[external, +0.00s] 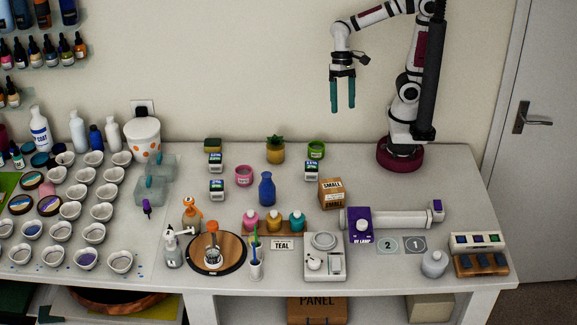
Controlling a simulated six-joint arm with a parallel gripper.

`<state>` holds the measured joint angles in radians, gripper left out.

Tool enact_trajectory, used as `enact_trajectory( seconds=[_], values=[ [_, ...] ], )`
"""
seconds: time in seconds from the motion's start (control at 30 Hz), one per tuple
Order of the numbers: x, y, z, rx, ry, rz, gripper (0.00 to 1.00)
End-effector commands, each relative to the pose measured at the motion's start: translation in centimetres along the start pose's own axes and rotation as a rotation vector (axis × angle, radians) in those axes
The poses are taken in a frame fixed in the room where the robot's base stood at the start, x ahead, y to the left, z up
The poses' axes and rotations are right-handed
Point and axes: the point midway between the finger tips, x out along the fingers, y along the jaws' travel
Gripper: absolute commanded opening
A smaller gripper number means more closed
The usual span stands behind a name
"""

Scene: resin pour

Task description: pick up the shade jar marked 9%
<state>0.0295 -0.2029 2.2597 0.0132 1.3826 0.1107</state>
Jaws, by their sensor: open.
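I cannot read a 9% mark on any jar in the external view. Two small pots with dark-and-white labels, one at the back (216,163) and one nearer (217,189), stand left of the blue vase; their print is too small to read. A pink pot (244,176) and a green pot (316,150) stand nearby. Pink (252,221), amber (274,221) and teal (297,220) bottles stand in a row behind a TEAL sign (282,245). My gripper (343,108) is open and empty, fingers pointing down, high above the back of the table.
A UV lamp (361,224) lies right, behind a white scale (324,262). Several white cups fill the left. The back right tabletop (430,175) is clear.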

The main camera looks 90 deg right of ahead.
Motion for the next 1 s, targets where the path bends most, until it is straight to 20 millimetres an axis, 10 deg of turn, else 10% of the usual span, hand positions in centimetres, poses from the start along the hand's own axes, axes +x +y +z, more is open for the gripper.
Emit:
enact_trajectory(
  seconds=[0.2,0.43,0.6,1.0],
  values=[
    [4.2,-15.6,-12.8,0.453,-0.282,-0.274,1.00],
    [14.5,-22.9,-25.6,0.888,-0.564,-0.520,1.00],
    [17.8,-23.5,-28.6,1.004,-0.646,-0.589,1.00],
    [22.7,-28.4,-27.4,1.013,-0.653,-0.595,1.00]
  ],
)
